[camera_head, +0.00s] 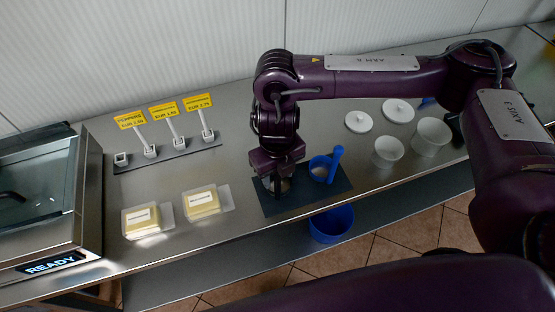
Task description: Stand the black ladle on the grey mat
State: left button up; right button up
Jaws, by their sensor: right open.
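The dark grey mat (300,201) lies flat near the front edge of the steel counter. My right gripper (276,189) points down over the mat's left part and is open. Below and between its fingers a small round cup shape with a greyish inside (284,185) shows at mat level. It may be the black ladle, but the gripper hides most of it, so I cannot tell its handle or tilt. A blue ladle (322,167) stands on the mat's right part, its handle rising to the upper right. My left gripper is not in view.
Two tubs with yellow contents (142,220) (202,201) sit left of the mat. Yellow price tags (163,108) stand behind them. White tubs (388,151) and lids (358,122) are at right. A blue bowl (331,224) is below the counter edge. A READY machine (50,230) fills the left.

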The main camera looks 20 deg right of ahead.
notch_tip(320, 180, up, 12)
jog(key=shift+f+b, duration=0.1)
jog(key=shift+b, duration=0.3)
